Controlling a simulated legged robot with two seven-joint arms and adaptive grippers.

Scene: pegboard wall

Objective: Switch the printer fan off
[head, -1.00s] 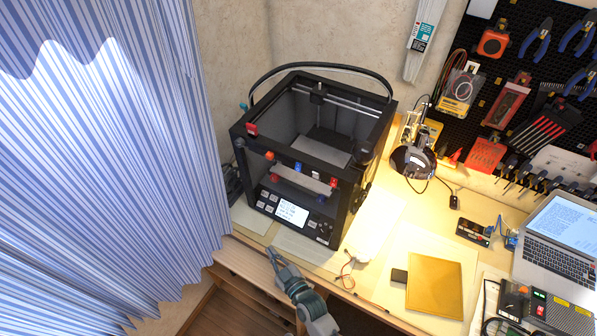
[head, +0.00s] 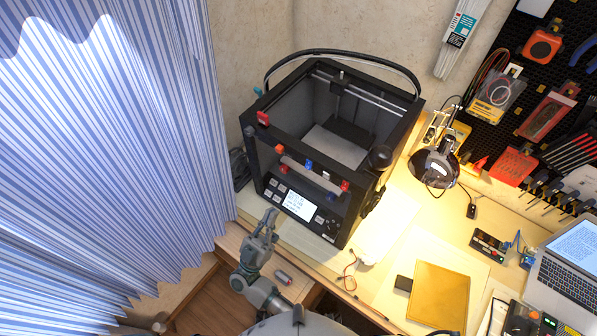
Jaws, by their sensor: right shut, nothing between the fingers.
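The printer (head: 390,135) is a black open-topped box on the bench. Its front panel has a lit white screen (head: 300,205), small buttons (head: 272,188) left of it and dark controls (head: 326,222) right of it. I cannot tell which control is the fan switch. Red, orange and blue parts sit along the printer's front frame. My right gripper (head: 269,217) is shut and empty, pointing up in front of the panel's lower left. It looks just short of the buttons; whether it touches the printer is unclear. My left gripper is out of view.
A striped curtain (head: 110,150) hangs at left. A small grey cylinder (head: 283,277) lies by the bench front, beside my right arm. A black lamp (head: 435,168), gold plate (head: 438,297), loose wires (head: 348,275) and laptop (head: 568,262) stand to the right.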

